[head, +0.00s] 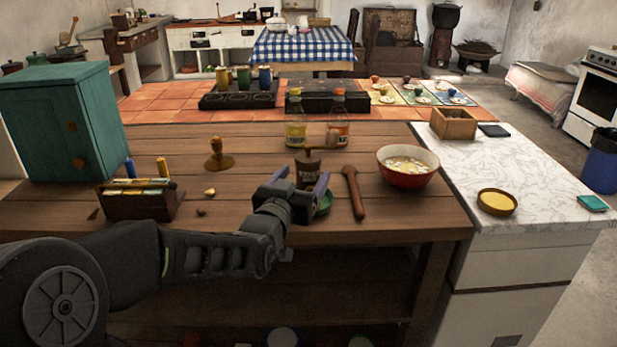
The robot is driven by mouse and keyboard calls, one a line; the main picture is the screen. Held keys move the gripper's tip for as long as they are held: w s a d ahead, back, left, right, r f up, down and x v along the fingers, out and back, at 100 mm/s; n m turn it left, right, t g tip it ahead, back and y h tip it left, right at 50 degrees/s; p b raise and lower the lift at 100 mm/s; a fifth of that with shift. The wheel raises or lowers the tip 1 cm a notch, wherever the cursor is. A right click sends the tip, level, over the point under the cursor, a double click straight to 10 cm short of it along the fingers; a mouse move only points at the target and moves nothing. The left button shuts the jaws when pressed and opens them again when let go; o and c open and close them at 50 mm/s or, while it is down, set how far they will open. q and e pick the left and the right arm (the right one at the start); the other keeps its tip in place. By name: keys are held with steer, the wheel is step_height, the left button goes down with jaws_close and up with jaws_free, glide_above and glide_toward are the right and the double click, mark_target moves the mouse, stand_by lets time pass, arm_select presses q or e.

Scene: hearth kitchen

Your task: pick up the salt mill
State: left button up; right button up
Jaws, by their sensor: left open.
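My left gripper (301,183) is open, reaching from the near side. Its two bluish fingertips show to the left and right of the container, and the gripper body hides its lower part. I cannot tell whether the fingers touch it or how far between them it stands. My right gripper is not in view.
A green dish (324,202) lies partly hidden beside the gripper. A wooden pestle (354,192) and a red bowl (408,178) are to the right. Two bottles (295,134) (339,134) stand behind. A wooden stamp-like piece (218,155) and a packet box (140,204) are left.

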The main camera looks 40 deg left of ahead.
arm_select(q)
steer(key=shift+w+a, duration=0.15)
steer(key=shift+w, duration=0.35)
steer(key=x, duration=0.5)
steer(key=shift+w, duration=0.15)
steer(key=shift+r, duration=0.1)
steer(key=shift+c, duration=0.3)
jaws_close()
stand_by(0.5)
